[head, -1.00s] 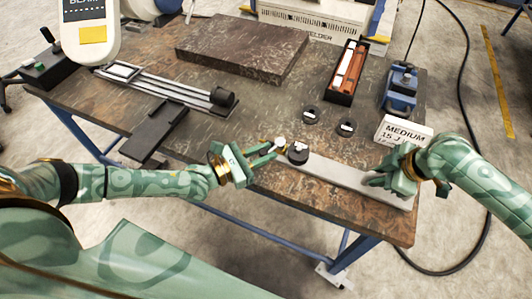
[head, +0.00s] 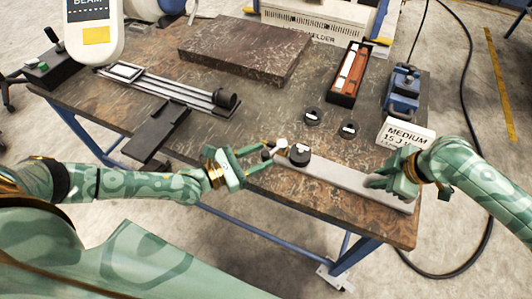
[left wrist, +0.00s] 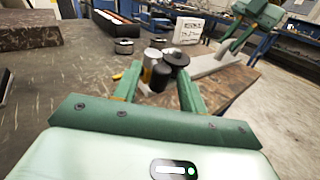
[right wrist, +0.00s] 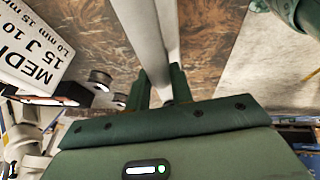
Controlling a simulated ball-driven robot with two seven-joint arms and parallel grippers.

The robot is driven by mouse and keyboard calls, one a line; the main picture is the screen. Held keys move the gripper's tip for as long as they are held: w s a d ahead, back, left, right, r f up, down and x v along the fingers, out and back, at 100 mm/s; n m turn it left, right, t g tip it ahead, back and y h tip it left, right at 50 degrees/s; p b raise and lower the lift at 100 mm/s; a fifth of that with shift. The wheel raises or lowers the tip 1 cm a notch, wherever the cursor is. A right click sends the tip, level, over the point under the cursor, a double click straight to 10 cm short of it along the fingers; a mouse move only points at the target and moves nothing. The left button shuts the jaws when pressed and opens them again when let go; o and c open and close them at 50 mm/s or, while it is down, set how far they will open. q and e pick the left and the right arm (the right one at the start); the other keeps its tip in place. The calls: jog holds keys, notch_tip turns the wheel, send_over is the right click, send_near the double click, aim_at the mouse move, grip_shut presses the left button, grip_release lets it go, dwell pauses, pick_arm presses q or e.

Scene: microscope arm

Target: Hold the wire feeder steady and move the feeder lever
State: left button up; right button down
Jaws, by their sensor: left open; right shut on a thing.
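The wire feeder is a long grey bar (head: 335,173) on the front right of the table, with a black spool (head: 299,155) and a small pale knob (head: 282,144) near its left end. A black lever grip (head: 267,155) lies at that end. My left gripper (head: 265,156) is open, its fingers either side of the grip. The left wrist view shows the black grip (left wrist: 161,78) between the fingers, before the spool (left wrist: 175,57); contact cannot be told. My right gripper (head: 376,178) is shut on the bar's right part; the bar also shows in the right wrist view (right wrist: 145,35).
A white label block (head: 405,134) stands behind the right gripper, with a blue vise-like device (head: 403,90) behind it. Two black rings (head: 312,116) lie behind the feeder. A dark slab (head: 245,50) and a rail device (head: 170,88) occupy the back and left.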

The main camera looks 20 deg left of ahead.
pick_arm(q)
jog(key=v, duration=1)
pick_arm(e)
jog(key=shift+r, duration=0.1)
pick_arm(q)
jog(key=shift+d, duration=0.1)
pick_arm(e)
jog(key=c, duration=1.1)
grip_release()
jog(key=shift+c, duration=0.2)
